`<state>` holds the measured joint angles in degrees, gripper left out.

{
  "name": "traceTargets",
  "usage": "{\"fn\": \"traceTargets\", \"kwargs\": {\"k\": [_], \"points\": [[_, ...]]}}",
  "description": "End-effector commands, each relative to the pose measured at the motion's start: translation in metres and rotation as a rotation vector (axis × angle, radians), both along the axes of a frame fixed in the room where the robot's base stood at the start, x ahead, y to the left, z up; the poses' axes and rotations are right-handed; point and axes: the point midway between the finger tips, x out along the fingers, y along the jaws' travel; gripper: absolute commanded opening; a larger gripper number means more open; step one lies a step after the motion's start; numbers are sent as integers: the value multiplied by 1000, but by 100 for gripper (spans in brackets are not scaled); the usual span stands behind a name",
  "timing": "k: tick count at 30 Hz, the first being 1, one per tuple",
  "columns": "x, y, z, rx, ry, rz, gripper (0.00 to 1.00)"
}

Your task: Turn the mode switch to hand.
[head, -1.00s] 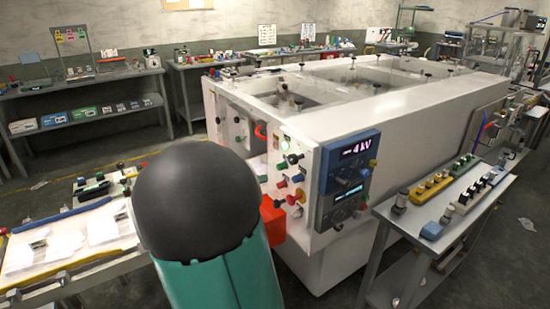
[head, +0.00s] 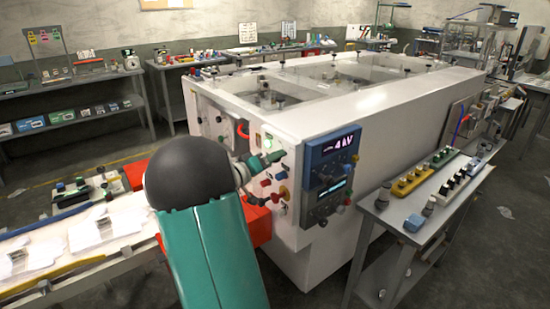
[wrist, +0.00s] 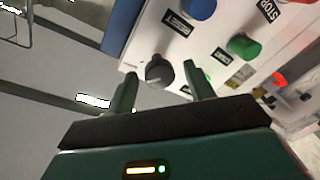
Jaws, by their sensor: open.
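A dark grey-black rotary knob (wrist: 160,69), which looks like the mode switch, stands on the white control panel (wrist: 210,50) in the wrist view. My gripper (wrist: 158,76) is open, its two green fingers on either side of the knob. Gaps show between the fingers and the knob, so it is not clamped. I cannot tell how far the fingertips are from the panel face. In the head view my gripper (head: 265,160) is at the front panel of the white machine (head: 400,110), and it hides the knob there.
A blue button (wrist: 200,8) and a green button (wrist: 242,44) sit close to the knob in the wrist view. The blue display unit (head: 331,172) is right of my gripper. A side table (head: 385,222) with switch blocks stands at right.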

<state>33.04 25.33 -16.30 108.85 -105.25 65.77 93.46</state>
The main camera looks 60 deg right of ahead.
Motion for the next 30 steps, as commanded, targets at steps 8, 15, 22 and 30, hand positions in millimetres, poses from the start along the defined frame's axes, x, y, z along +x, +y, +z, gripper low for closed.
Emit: {"fn": "traceTargets", "kwargs": {"k": [8, 15, 22, 30], "points": [[-6, -18, 0, -1, 0, 1, 53], [-6, -18, 0, -1, 0, 1, 46], [-6, -17, 0, -1, 0, 1, 9], [-6, -17, 0, 11, 22, 0, 9]]}}
